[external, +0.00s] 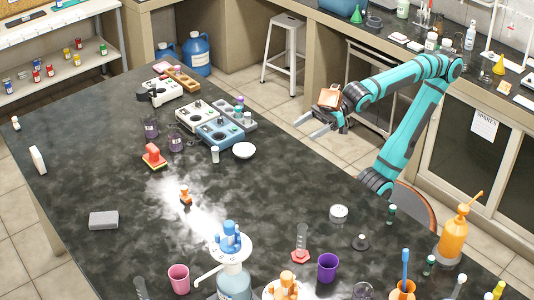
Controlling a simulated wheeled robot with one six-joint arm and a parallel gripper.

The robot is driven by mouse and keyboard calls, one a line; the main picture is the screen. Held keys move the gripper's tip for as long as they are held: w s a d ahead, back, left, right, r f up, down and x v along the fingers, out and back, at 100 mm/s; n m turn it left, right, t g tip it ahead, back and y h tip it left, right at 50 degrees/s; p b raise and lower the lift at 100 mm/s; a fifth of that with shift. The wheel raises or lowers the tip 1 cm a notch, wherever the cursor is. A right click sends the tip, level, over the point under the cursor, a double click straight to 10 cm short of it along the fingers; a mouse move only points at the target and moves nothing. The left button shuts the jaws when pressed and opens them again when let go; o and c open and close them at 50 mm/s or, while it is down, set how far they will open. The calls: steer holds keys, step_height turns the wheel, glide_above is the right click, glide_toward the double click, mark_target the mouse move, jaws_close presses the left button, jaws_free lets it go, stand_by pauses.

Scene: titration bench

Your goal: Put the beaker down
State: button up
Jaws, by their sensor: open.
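My gripper (308,127) is open and hangs over the far right edge of the dark table, with nothing visible between its fingers.
A blue-topped bottle (233,270), a pink cup (179,278), a purple cup (328,267) and an orange bottle (453,238) crowd the front. The table's left middle is mostly clear.

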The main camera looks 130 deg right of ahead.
steer(key=s+a+r+n+t+y, duration=0.1)
steer(key=s+a+r+n+t, duration=0.1)
steer(key=s, duration=0.4)
steer(key=shift+a+r+y, duration=0.15)
steer(key=shift+a+y, duration=0.25)
steer(key=shift+a, duration=0.25)
steer(key=shift+s, duration=0.1)
stand_by(0.4)
